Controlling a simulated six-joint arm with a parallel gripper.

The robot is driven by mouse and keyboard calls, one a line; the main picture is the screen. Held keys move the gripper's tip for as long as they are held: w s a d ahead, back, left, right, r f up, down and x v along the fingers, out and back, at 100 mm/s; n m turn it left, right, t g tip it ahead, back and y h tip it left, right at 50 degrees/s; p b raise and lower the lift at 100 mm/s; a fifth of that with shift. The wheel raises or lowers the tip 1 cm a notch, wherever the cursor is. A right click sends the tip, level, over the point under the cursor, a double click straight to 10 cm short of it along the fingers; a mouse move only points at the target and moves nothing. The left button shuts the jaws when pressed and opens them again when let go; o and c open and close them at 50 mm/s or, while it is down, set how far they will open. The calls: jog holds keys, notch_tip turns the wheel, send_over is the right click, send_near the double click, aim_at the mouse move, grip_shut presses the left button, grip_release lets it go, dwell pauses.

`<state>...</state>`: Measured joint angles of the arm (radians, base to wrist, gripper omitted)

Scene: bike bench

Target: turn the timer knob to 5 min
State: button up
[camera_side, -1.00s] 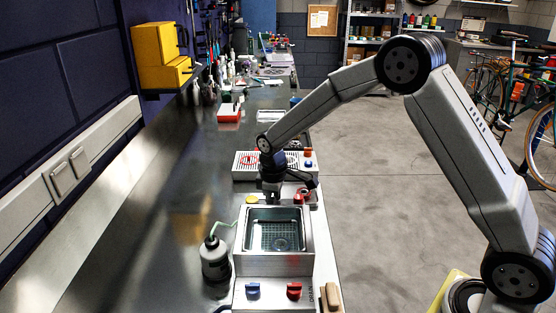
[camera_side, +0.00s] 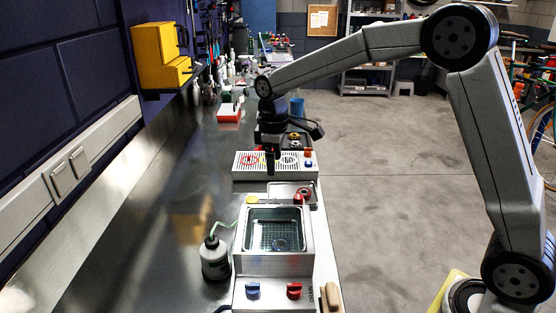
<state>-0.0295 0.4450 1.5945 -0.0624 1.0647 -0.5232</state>
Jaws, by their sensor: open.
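A metal cleaner with a square tank (camera_side: 245,262) stands on the bench. A blue knob (camera_side: 253,289) and a red knob (camera_side: 294,290) sit on its front panel. I cannot tell from their markings which is the timer knob, and the dial scale is too small to read. The tank holds a mesh basket (camera_side: 265,236) with a small round thing in it. My gripper (camera_side: 270,170) points down above the bench beyond the tank, well away from both knobs. It is open, with nothing visible between its fingers.
A grilled box (camera_side: 241,167) with red and blue buttons, and a small metal tray (camera_side: 282,188), lie beyond the tank. A wooden-handled thing (camera_side: 332,296) lies right of the knobs.

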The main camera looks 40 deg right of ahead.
jog(key=s+m+t, duration=0.2)
jog(key=s+m, duration=0.4)
jog(key=s, duration=1.4)
jog(key=shift+s+d+m+y, duration=0.2)
jog(key=shift+d+m+y, duration=0.05)
jog(key=shift+m+y, duration=0.05)
jog(key=s+x, duration=0.2)
jog(key=x, duration=0.7)
jog(key=shift+f, duration=0.35)
jog(key=shift+c, duration=0.3)
dwell(0.5)
